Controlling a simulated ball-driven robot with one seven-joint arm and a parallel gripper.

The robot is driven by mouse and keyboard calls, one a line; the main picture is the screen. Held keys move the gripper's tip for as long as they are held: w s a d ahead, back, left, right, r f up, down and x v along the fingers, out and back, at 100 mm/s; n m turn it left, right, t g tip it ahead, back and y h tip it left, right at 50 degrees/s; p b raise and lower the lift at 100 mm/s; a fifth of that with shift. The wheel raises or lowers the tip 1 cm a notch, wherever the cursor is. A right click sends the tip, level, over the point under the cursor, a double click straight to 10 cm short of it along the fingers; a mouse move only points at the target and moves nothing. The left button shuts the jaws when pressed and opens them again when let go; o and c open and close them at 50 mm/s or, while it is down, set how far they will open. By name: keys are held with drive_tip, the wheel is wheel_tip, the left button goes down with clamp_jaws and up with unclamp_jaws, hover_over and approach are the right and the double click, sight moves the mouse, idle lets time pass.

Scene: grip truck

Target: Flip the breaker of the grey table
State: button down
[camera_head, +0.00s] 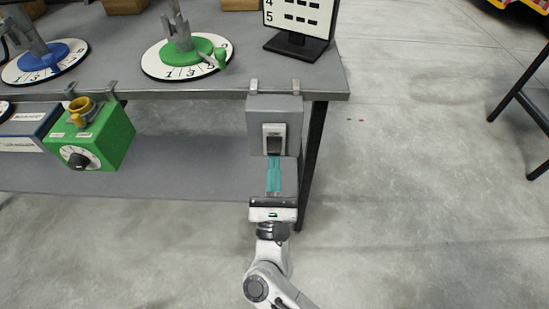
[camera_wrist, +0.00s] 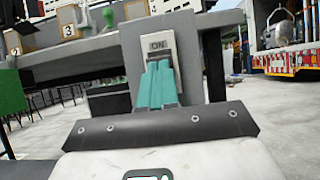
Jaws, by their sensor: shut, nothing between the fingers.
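The breaker is a grey box (camera_head: 262,107) clamped to the front right edge of the grey table (camera_head: 120,92), with a light switch plate (camera_head: 274,131) on its face. In the wrist view the breaker switch (camera_wrist: 158,44) reads "ON" at its top. My gripper (camera_head: 274,160) has teal fingers and is shut with nothing between them. It points at the lower part of the switch. In the wrist view the fingertips (camera_wrist: 159,66) cover the lower part of the switch. I cannot tell whether they touch it.
A green box with a black dial (camera_head: 105,140) hangs left of the breaker. Green (camera_head: 200,55) and blue (camera_head: 45,62) levers on numbered discs and a black sign (camera_head: 298,20) stand on the table. Open floor (camera_head: 430,180) lies right; a truck (camera_wrist: 285,45) stands behind.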

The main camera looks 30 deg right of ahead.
drive_tip(key=r+g+p, duration=0.1)
drive_tip(key=p, duration=0.1)
drive_tip(key=shift+r+g+y+p, duration=0.25)
drive_tip(key=shift+g+y+p, duration=0.05)
drive_tip(key=shift+y+p, duration=0.1)
drive_tip(key=shift+s+r+p, duration=0.1)
drive_tip(key=shift+r+p, duration=0.05)
drive_tip(key=shift+p, duration=0.15)
idle(0.4)
